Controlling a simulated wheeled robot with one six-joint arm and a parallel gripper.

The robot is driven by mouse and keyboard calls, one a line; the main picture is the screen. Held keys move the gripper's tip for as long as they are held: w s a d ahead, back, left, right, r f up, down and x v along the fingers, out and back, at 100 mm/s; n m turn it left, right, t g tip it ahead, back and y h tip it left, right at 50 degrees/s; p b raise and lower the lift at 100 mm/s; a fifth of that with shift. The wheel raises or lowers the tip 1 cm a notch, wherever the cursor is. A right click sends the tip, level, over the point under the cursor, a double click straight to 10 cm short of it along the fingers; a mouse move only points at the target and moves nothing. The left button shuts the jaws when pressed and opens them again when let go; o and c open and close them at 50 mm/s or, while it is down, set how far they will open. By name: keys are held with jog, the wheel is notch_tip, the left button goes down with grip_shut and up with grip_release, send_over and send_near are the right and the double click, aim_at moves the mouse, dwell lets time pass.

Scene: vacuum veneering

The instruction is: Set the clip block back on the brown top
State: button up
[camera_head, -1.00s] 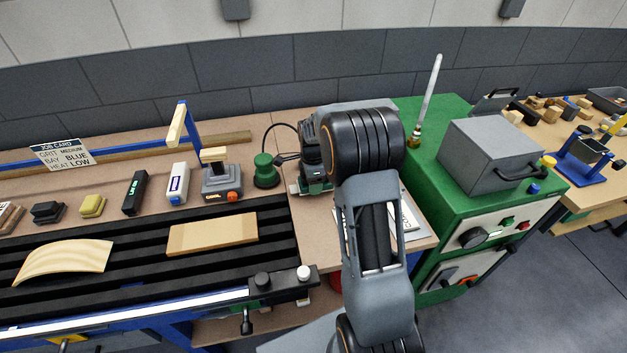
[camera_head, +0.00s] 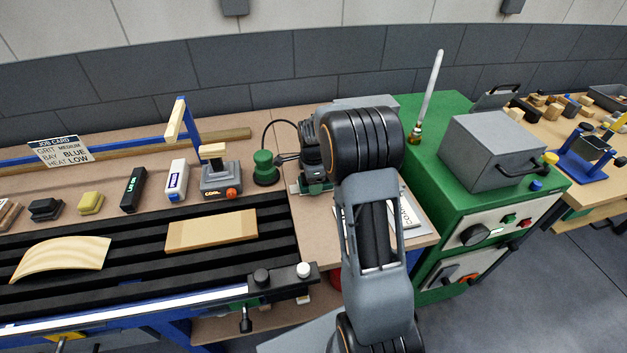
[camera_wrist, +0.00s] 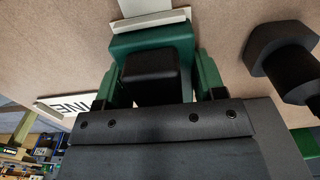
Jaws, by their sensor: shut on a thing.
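My gripper (camera_wrist: 153,82) is shut on the clip block (camera_wrist: 150,42), a green block with a black raised part between the jaws. A pale strip (camera_wrist: 150,20) shows at the block's far edge. The brown top (camera_wrist: 60,45) fills the wrist view behind it; in the head view the bare brown top (camera_head: 312,235) lies between the slatted bench and the green cabinet. In the head view my gripper (camera_head: 312,165) is low over this top, partly hidden by my arm. I cannot tell whether the block touches the top.
A green knobbed tool (camera_head: 264,168) stands just left of my gripper; a dark knob (camera_wrist: 280,55) is close on the right in the wrist view. A printed card (camera_wrist: 65,107) lies at left there. The green cabinet (camera_head: 440,215) stands right of my arm. Brown top in front is clear.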

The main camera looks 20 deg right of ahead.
jog(key=o, duration=1.3)
jog(key=shift+c, duration=0.2)
